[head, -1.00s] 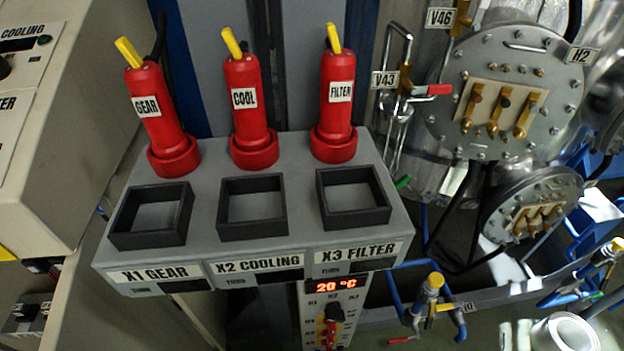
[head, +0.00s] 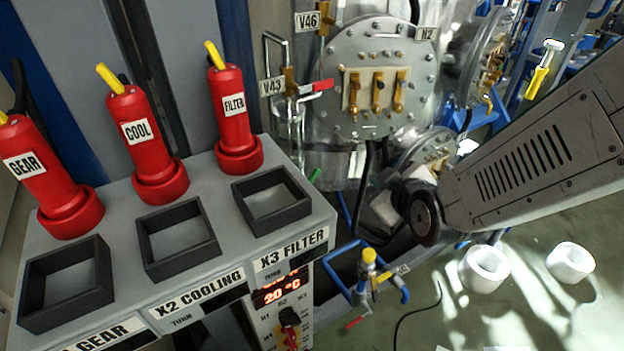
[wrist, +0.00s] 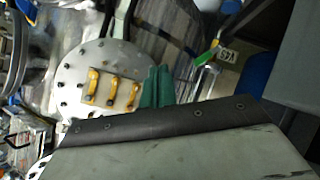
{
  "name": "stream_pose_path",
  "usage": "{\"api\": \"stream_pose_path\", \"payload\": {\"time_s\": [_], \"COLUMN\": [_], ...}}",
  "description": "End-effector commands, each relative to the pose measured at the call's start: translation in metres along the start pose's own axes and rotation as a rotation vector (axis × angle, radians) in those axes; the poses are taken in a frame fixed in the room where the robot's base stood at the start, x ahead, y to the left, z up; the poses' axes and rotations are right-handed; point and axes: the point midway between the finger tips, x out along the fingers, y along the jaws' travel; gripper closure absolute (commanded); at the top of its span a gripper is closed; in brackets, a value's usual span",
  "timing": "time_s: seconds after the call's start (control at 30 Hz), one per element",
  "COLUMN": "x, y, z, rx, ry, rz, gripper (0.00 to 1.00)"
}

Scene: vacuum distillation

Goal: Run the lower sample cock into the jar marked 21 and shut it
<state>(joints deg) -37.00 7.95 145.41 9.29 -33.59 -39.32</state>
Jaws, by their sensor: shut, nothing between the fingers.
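My gripper (wrist: 157,88) shows in the wrist view as two green fingers side by side, shut and empty. A cock with a green handle (wrist: 214,50) is up and right of the fingers, apart from them, with a tag (wrist: 227,58) that I cannot read surely. In the head view a small green handle (head: 315,175) shows low behind the console, below the cock with a red handle (head: 316,86) tagged V43. My arm comes in from the right there, and its gripper is not visible. I cannot make out a jar marked 21 in either view.
A grey console (head: 222,215) with red GEAR, COOL and FILTER plugs fills the left. A blue pipe with a yellow valve (head: 368,257) is in front. Two white cylinders (head: 484,268) (head: 570,262) stand on the floor at right.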

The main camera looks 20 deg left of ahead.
Motion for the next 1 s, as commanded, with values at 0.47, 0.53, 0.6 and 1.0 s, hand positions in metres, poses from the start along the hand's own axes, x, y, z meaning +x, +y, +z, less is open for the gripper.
{"api": "stream_pose_path", "payload": {"time_s": [0.47, 0.53, 0.6, 1.0], "x": [0.03, 0.035, 0.043, 0.106], "y": [-0.11, -0.11, -0.109, -0.1], "z": [-0.033, -0.035, -0.038, -0.063], "rx": [-0.369, -0.373, -0.373, -0.372], "ry": [0.35, 0.356, 0.356, 0.355], "rz": [0.172, 0.177, 0.179, 0.179], "gripper": [1.0, 1.0, 1.0, 1.0]}}
